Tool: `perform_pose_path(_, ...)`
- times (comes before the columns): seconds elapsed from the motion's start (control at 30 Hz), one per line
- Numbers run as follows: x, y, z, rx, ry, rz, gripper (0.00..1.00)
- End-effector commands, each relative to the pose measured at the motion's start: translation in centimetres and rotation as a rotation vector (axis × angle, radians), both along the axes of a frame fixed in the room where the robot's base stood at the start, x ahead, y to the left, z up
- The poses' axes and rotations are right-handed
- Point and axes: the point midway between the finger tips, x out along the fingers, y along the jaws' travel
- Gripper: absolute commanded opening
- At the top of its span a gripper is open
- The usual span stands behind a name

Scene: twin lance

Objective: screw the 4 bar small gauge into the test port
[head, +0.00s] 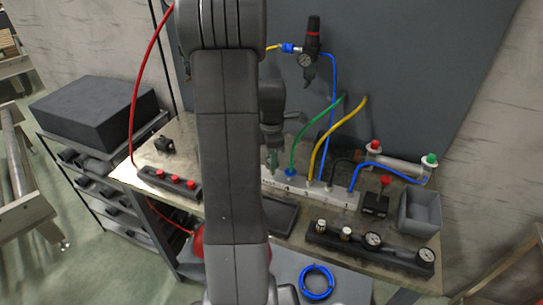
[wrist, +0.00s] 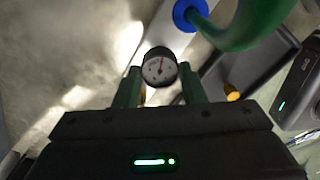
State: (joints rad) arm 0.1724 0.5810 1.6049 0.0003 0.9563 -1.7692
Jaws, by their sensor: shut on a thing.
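My gripper shows in the head view (head: 272,162) over the left end of the pale port block (head: 340,197). In the wrist view its two green fingers are shut on a small round gauge (wrist: 160,67) with a black rim, white dial and red needle. The dial's figures are too small to read. The gauge's lower end is mostly hidden by the fingers, so I cannot tell whether it touches a port. The block's left end, where lettering shows, is partly hidden by my arm in the head view.
A green hose (wrist: 250,22) with a blue collar (wrist: 190,13) is close to the gauge. Yellow and blue hoses rise from the block. A black rack (head: 340,246) holds several gauges or fittings at the front right. A grey bin (head: 420,212) stands at right.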

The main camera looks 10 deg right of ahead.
Motion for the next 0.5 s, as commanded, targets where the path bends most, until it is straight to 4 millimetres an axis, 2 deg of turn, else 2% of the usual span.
perform_pose_path(0.5, 0.15, -0.04, 0.03, -0.001, -0.003, -0.585, 0.01)
